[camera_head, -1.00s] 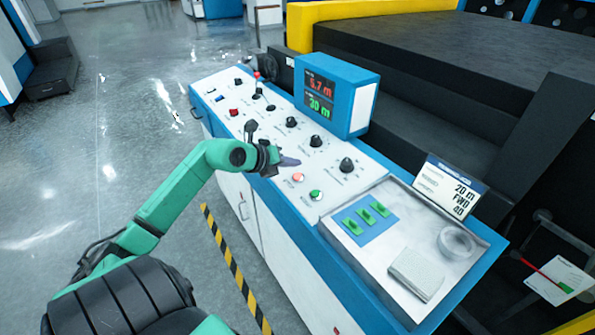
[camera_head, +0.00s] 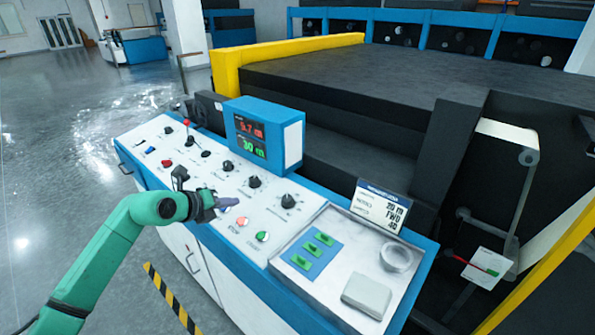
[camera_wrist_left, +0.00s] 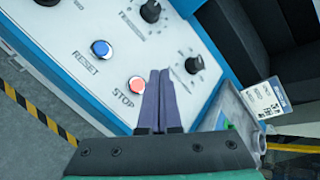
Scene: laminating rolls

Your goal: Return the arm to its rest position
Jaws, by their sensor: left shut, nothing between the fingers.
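My left gripper (camera_head: 228,202) is at the end of my green arm, which comes in from the left in the head view. Its dark fingers are shut with nothing between them. They are over the white control panel (camera_head: 215,225), near the red stop button (camera_head: 242,221) and the green button (camera_head: 262,236). In the left wrist view the closed fingers (camera_wrist_left: 160,75) point across the panel, beside the red STOP button (camera_wrist_left: 137,85) and the blue RESET button (camera_wrist_left: 101,48). I cannot tell whether they touch the panel. My right gripper is in neither view.
A display box (camera_head: 264,135) with red and green digits stands on the panel's back edge. Black machinery (camera_head: 350,90) stands behind. Open floor lies left.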

